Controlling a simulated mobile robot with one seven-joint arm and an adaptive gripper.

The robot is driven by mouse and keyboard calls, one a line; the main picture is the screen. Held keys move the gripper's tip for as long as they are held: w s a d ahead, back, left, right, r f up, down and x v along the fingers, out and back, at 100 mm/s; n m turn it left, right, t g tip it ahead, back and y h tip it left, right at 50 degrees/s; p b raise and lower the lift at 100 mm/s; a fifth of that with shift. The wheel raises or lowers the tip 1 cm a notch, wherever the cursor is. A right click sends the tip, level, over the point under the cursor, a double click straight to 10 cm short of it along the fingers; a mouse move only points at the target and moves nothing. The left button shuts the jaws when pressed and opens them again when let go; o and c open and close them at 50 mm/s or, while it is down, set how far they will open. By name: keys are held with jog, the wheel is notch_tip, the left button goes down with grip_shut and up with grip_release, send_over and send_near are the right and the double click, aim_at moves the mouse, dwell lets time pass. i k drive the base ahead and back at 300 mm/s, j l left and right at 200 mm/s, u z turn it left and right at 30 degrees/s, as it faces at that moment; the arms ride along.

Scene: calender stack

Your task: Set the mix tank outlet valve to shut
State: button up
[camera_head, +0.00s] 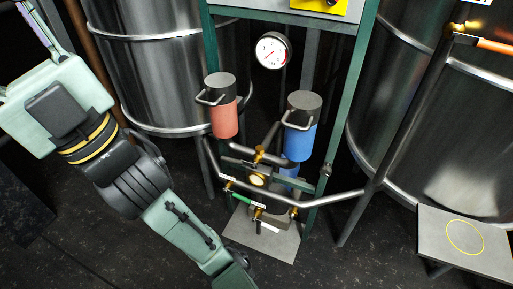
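Several small brass valves sit on the pipework low between two steel tanks, and I cannot read their labels. One brass valve (258,179) is near the middle of the pipes. A green-handled valve (258,214) is lower, by the base plate. I cannot tell which is the mix tank outlet valve. My arm reaches down from the left to the bottom edge; my gripper is not visible.
A green frame (343,110) holds a dial gauge (271,50), a red canister (224,119) and a blue canister (299,143). The left tank (165,70) stands behind my arm. A grey platform with a yellow ring (436,247) is at lower right. Dark floor is open at bottom centre.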

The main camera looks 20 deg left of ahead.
aim_at(226, 189)
jog(key=u, duration=0.75)
